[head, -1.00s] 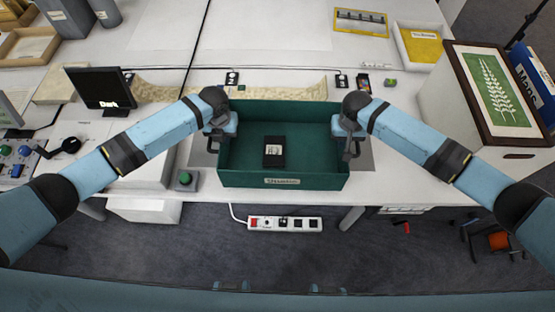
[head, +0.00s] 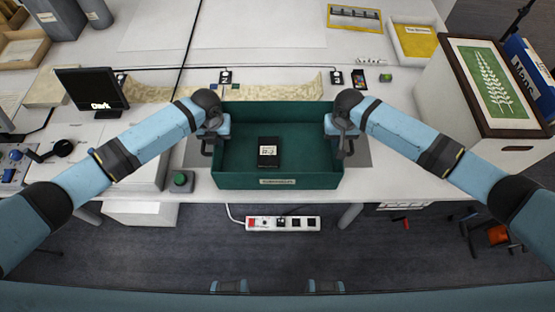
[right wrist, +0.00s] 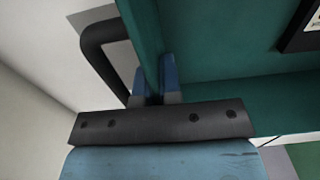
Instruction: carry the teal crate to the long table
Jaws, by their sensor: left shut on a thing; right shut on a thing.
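The teal crate (head: 278,181) is at the front edge of the white table, over a grey patch, with a small black labelled box (head: 268,153) inside on its floor. I cannot tell whether the crate rests on the table or is just above it. My left gripper (head: 211,140) is shut on the crate's left side. My right gripper (head: 343,142) is shut on its right side. In the right wrist view the blue fingers (right wrist: 156,88) straddle the teal wall (right wrist: 147,40), beside a dark handle (right wrist: 98,55). The left fingertips are mostly hidden.
A monitor (head: 91,90) and a green button box (head: 181,181) stand left of the crate. A large white box with a framed fern picture (head: 492,85) stands right. A beige strip (head: 270,92) lies behind. A power strip (head: 283,223) is below the table's front edge.

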